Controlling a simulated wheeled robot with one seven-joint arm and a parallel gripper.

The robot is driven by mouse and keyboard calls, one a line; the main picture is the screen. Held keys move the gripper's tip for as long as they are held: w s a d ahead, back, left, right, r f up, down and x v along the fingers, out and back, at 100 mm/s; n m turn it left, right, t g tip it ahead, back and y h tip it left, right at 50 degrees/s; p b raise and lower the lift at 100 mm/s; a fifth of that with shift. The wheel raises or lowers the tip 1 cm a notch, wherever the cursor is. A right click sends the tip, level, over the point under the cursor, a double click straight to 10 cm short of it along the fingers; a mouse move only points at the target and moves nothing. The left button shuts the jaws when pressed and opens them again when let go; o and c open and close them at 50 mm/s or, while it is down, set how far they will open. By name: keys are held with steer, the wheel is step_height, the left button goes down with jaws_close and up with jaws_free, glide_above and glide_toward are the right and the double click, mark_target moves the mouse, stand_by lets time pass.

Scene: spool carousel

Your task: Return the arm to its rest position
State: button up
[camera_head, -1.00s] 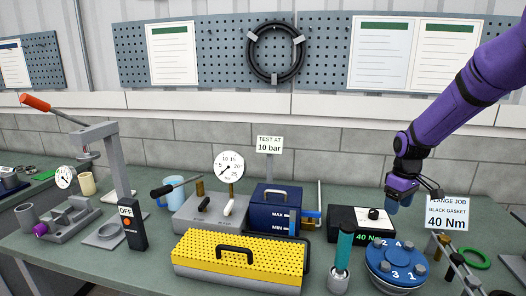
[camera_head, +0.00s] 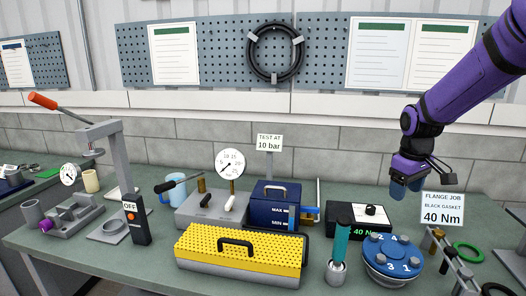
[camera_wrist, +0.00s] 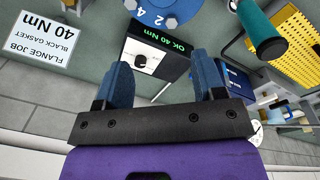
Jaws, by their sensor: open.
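My purple arm reaches in from the upper right in the head view. My gripper (camera_head: 407,188) hangs above the bench near its back edge, behind the blue flange and left of the flange job sign. In the wrist view my gripper (camera_wrist: 165,85) shows two blue fingers spread apart, with nothing between them. The black torque box (camera_wrist: 155,55), reading "OK 40 Nm", lies beyond the fingers. The blue numbered flange (camera_head: 392,262) stands in front of the gripper, not touching it.
The flange job sign (camera_head: 442,209) stands close right of my gripper. A teal-handled tool (camera_head: 340,245) stands upright left of the flange. A yellow perforated case (camera_head: 240,258), a blue tank (camera_head: 275,203) and a gauge (camera_head: 229,164) fill the middle.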

steer(key=s+a+r+m+t, duration=0.2)
steer(key=s+a+r, duration=0.2)
steer(key=s+r, duration=0.75)
steer(key=s+a+m+t, duration=0.2)
steer(key=s+m, duration=0.1)
steer(key=s, duration=1.3)
steer(key=shift+s+r+y, duration=0.2)
steer(key=shift+s+y, duration=0.1)
steer(key=shift+s, duration=0.05)
